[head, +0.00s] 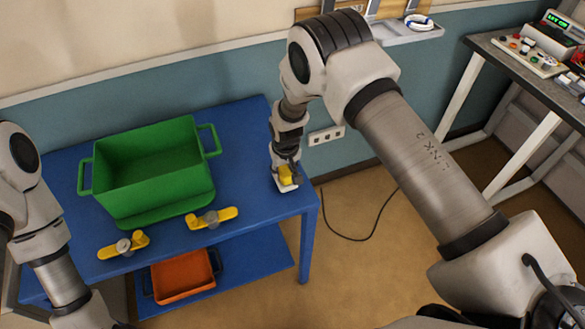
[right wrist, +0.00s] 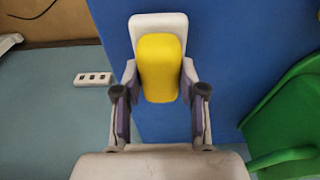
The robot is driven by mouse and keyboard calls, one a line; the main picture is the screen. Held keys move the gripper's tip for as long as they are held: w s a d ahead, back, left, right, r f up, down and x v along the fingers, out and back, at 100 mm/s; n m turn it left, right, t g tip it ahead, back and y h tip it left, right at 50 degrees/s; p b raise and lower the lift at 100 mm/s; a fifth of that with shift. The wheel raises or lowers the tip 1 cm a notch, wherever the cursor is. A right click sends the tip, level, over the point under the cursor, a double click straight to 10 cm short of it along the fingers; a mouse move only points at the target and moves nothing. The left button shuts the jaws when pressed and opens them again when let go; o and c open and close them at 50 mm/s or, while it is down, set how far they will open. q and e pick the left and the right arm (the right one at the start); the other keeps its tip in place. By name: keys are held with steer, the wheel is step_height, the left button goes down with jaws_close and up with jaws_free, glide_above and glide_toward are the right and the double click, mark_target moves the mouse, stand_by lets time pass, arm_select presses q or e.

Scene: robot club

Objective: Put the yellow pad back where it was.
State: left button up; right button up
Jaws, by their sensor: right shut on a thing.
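The yellow pad (right wrist: 160,68) is a rounded block between the fingers of my right gripper (right wrist: 160,80), which is shut on it. A white plate (right wrist: 158,20) shows behind and beyond the pad; I cannot tell whether the pad touches it. In the head view the yellow pad (head: 286,172) and my right gripper (head: 286,168) are at the right end of the blue table (head: 245,180), with the white piece just below. My left arm enters at the left, but its gripper is out of view.
A green crate (head: 155,200) stands on the table, left of my right gripper. Two yellow pieces with grey knobs lie in front of it, one on the left (head: 137,242) and one on the right (head: 222,215). An orange crate (head: 183,276) sits on the lower shelf. A wall socket (head: 326,135) is behind.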

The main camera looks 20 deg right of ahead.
steer(key=shift+f, duration=0.65)
steer(key=shift+w+d, duration=0.15)
steer(key=o, duration=1)
steer(key=shift+f, duration=0.1)
arm_select(q)
steer(key=shift+w+d+f, duration=0.15)
steer(key=shift+d+f, duration=0.05)
steer(key=shift+f, duration=0.25)
arm_select(e)
steer(key=shift+r, duration=0.25)
